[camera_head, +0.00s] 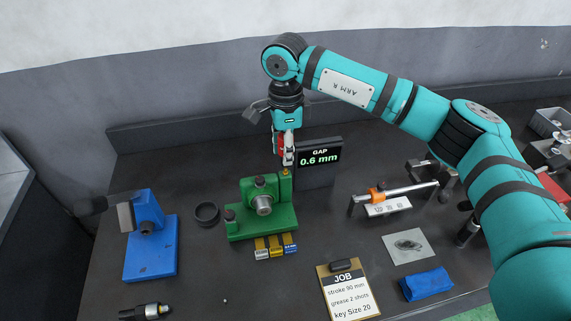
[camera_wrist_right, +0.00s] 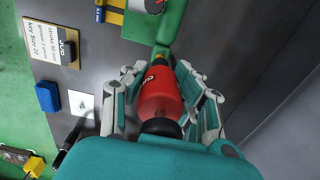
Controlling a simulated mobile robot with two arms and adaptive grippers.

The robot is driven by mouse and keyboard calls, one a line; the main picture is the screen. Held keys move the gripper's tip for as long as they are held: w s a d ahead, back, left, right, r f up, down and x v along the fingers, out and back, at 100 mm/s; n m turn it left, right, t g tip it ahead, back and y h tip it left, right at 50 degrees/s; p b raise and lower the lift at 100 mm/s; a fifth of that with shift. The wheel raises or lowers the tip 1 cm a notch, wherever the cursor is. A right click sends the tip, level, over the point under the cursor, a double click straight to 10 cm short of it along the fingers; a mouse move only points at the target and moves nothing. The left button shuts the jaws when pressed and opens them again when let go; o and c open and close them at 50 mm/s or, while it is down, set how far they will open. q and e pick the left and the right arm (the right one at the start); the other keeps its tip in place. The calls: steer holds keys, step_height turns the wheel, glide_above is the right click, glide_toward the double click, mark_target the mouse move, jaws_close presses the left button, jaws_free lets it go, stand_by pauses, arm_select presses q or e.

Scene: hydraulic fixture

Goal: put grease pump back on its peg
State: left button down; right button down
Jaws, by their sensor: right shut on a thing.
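In the head view my right gripper (camera_head: 287,150) points down just behind the green fixture (camera_head: 262,230), and a strip of the red pump (camera_head: 280,144) shows beside the fingers. The pump's tip is close to the fixture's rear right edge; I cannot tell whether it touches. I cannot make out the peg. My left gripper is not in view.
A gap display (camera_head: 320,158) stands close behind the right gripper. A blue stand (camera_head: 151,250) and a black ring (camera_head: 206,214) are left. A job board (camera_head: 347,290), a blue cloth (camera_head: 426,284) and a rail gauge (camera_head: 392,195) are right.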

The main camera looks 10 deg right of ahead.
steer(key=shift+r+p, duration=0.5)
steer(key=shift+r, duration=0.8)
